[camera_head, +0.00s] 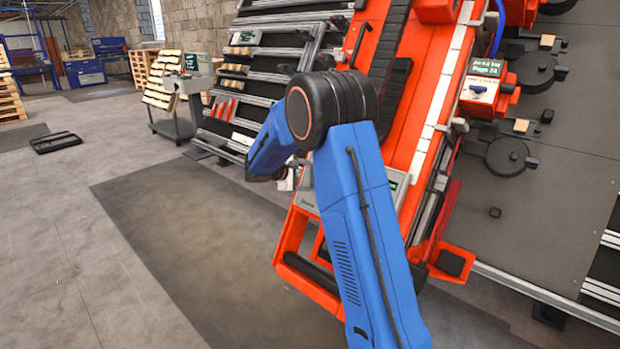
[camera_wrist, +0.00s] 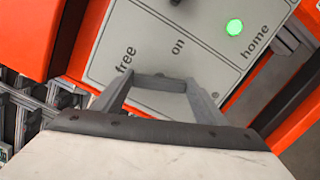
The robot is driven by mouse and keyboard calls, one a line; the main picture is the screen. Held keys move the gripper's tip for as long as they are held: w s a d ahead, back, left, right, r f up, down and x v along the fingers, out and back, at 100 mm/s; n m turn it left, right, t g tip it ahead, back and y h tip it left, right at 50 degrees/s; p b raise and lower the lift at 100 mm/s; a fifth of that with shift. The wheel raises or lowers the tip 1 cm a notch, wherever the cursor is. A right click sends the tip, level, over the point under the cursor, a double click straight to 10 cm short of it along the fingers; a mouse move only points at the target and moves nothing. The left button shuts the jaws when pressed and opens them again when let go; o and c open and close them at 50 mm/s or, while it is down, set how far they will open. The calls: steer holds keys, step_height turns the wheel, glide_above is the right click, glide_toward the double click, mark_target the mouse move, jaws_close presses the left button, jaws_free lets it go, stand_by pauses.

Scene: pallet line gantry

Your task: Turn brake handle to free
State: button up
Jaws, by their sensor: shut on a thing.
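In the wrist view a pale grey panel (camera_wrist: 190,38) is marked "free", "on" and "home" from left to right, with a lit green lamp (camera_wrist: 234,27) near "home". My gripper (camera_wrist: 161,84) is in front of it, below the words "free" and "on". A grey bar, which looks like the brake handle (camera_wrist: 161,81), spans between the two fingertips, and the gripper is shut on it. I cannot tell which mark the handle points at. In the head view my blue arm hides most of the gripper and handle.
The panel sits on a tall orange machine (camera_head: 405,125), with orange housing close on both sides of it in the wrist view. A slatted rack (camera_head: 262,62) stands behind my arm. A grey stand (camera_head: 187,85) is farther left.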

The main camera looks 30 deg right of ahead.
steer(key=shift+f+m, duration=0.1)
steer(key=shift+m, duration=2)
steer(key=o, duration=1.1)
steer(key=shift+a, duration=0.1)
steer(key=shift+c, duration=0.2)
steer(key=v, duration=1.7)
steer(key=shift+r, duration=0.35)
